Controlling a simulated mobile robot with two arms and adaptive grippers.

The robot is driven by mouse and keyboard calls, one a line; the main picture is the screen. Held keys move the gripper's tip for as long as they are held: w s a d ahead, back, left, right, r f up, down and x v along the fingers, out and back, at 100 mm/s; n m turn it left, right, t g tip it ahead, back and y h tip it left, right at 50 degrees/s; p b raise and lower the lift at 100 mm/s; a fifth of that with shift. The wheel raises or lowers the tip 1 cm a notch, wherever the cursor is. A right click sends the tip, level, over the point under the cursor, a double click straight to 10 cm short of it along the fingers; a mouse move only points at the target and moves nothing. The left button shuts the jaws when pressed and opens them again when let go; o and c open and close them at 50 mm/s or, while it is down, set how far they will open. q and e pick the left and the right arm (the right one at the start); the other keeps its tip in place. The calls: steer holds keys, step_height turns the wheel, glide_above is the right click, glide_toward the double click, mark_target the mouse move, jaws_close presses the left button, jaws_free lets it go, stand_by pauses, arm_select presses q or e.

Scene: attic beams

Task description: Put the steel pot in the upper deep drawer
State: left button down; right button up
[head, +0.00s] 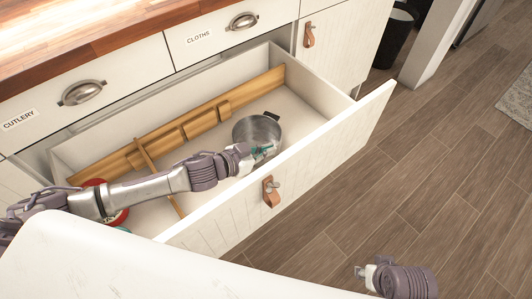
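The steel pot (257,128) is inside the open deep drawer (340,130), in its right part. It looks upright, with a dark handle at its upper right rim. My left arm reaches across the drawer from the left. Its gripper (262,152) is at the pot's near side and overlaps it in the picture. I cannot tell whether the fingers touch the pot or are closed. My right gripper (366,274) is low in the picture, outside the drawer and away from the pot. Its finger opening does not show clearly.
Wooden dividers (205,118) split the drawer. A red round item (118,217) lies at its left, partly behind my arm. Closed drawers labelled CUTLERY (60,103) and CLOTHS (215,38) are above. A white surface (110,262) fills the lower left. Open floor lies right.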

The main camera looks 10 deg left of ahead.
arm_select(q)
steer(key=shift+f, duration=0.3)
arm_select(e)
steer(key=shift+s+r, duration=0.1)
steer(key=shift+r, duration=0.4)
arm_select(q)
steer(key=c, duration=1.3)
jaws_free()
steer(key=shift+f, duration=0.1)
arm_select(e)
steer(key=shift+r, duration=0.15)
